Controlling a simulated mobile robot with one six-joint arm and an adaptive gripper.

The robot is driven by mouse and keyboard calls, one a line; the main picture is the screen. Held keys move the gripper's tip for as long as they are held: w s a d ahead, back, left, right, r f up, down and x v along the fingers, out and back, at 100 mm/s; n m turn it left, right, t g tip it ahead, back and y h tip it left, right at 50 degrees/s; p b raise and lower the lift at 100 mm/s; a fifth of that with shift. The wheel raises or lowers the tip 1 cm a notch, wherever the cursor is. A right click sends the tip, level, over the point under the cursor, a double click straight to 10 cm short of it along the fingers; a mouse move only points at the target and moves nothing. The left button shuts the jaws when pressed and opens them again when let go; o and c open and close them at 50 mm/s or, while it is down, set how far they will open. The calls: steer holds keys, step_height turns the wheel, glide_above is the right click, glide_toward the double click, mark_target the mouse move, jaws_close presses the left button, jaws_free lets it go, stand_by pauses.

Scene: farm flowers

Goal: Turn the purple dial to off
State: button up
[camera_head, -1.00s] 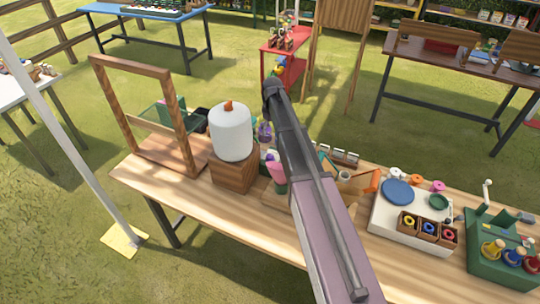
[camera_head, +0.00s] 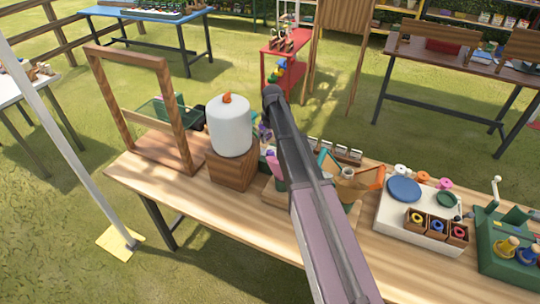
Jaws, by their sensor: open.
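I cannot make out the purple dial for sure. A small purple piece (camera_head: 264,131) shows between the white canister (camera_head: 229,128) and my arm, but it is too small and too covered to tell what it is. The canister has an orange top and stands upright on a wooden block (camera_head: 233,169) on the wooden table (camera_head: 205,209). My arm crosses the middle of the view and hides part of the table. My gripper cannot be made out; the arm's far part is behind the near link.
A wooden frame (camera_head: 178,105) stands at the table's left end. A white board (camera_head: 397,222) with a blue disc (camera_head: 404,189) and a box of coloured rings (camera_head: 437,228) lies right of my arm. A green device (camera_head: 505,242) is at far right. The front table strip is clear.

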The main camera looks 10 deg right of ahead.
mark_target(270, 152)
steer(key=shift+a+f+b, duration=0.1)
steer(key=shift+f+b, duration=3.25)
steer(key=shift+f, duration=0.3)
jaws_close()
